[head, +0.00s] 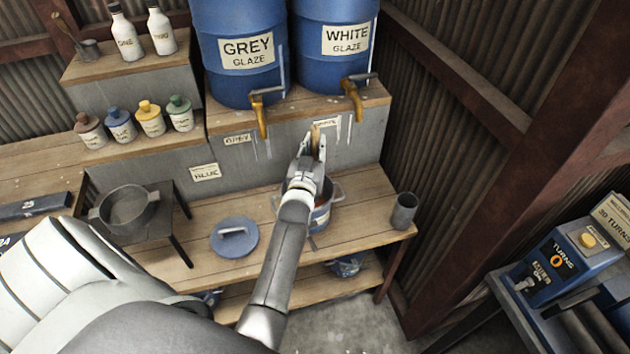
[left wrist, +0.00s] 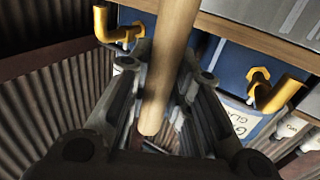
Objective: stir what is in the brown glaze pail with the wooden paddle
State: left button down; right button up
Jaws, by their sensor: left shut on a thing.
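My left gripper (head: 311,150) is shut on the wooden paddle (head: 315,131). In the head view only the tip of its handle shows above the fingers. In the left wrist view the round wooden handle (left wrist: 172,65) runs between the fingers. A metal pail (head: 322,217) with a label and side handles stands on the lower bench, directly below my gripper and partly hidden by it. Its label is too small to read, and its contents are mostly hidden. Whether the paddle's lower end is inside the pail cannot be told. My right gripper is out of view.
Blue grey-glaze (head: 238,85) and white-glaze (head: 335,66) drums with yellow taps stand behind. A blue lid (head: 222,249) lies left of the pail, a grey cup (head: 404,211) stands right. A wide pan (head: 127,212) sits on a stand. A blue control box (head: 563,262) stands far right.

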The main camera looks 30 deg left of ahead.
aim_at(315, 128)
pick_arm(q)
notch_tip(315, 128, up, 7)
jog(key=p, duration=0.5)
jog(key=shift+f, duration=0.2)
dwell(1.0)
notch_tip(315, 128, up, 2)
jog(key=shift+r+p, duration=0.15)
jog(key=shift+p, duration=0.6)
jog(key=shift+r, duration=0.9)
jog(key=shift+f, duration=0.15)
